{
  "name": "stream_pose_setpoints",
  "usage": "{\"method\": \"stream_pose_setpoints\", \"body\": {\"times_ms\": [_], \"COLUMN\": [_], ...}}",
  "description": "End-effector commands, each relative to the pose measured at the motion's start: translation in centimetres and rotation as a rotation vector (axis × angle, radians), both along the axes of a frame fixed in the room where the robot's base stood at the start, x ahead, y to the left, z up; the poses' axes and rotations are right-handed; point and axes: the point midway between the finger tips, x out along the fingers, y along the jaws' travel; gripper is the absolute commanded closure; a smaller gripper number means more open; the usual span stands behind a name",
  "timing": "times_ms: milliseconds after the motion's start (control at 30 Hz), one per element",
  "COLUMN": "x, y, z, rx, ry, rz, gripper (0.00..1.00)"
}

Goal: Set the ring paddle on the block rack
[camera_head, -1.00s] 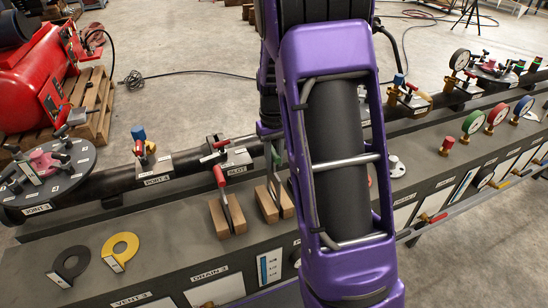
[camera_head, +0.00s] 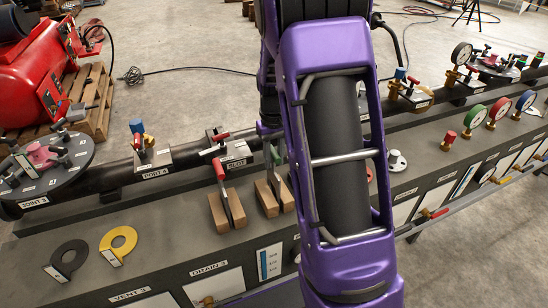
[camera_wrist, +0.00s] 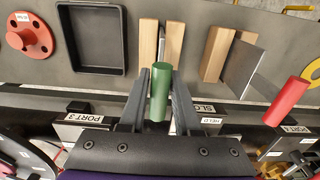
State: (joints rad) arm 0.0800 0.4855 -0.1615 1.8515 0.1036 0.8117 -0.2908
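A green-handled paddle (camera_wrist: 160,95) stands upright with its thin plate edge-on between the two wooden blocks of a rack (camera_wrist: 148,45). Whether its plate is a ring cannot be told. In the head view this block rack (camera_head: 266,198) shows just left of my purple arm. My gripper (camera_wrist: 159,72) has one dark finger on each side of the green handle in the wrist view and looks open; any gap is very small. A red-handled paddle (camera_head: 219,170) stands in the neighbouring block rack (camera_head: 217,214).
Flat yellow (camera_head: 118,245) and black (camera_head: 68,258) ring-shaped pieces lie on the bench. A black pipe with labelled ports runs behind the racks. The wrist view shows an empty black tray (camera_wrist: 91,40) and a red disc (camera_wrist: 29,37) beside the rack.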

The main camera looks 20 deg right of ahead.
Motion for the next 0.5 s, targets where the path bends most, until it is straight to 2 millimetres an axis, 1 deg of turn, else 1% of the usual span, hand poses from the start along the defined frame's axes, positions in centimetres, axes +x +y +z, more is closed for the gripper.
{"method": "stream_pose_setpoints", "body": {"times_ms": [33,100,133,367,500], "x": [0.01,0.0,-0.01,-0.07,-0.03], "y": [0.0,0.0,0.0,0.01,0.01], "z": [0.02,0.01,0.01,-0.1,0.45], "rx": [0.0,0.0,0.0,0.0,0.0], "ry": [0.0,0.0,0.0,0.003,0.001], "rz": [0.0,0.0,0.0,0.0,0.0], "gripper": [0.58,0.45,0.41,0.41,0.41]}}
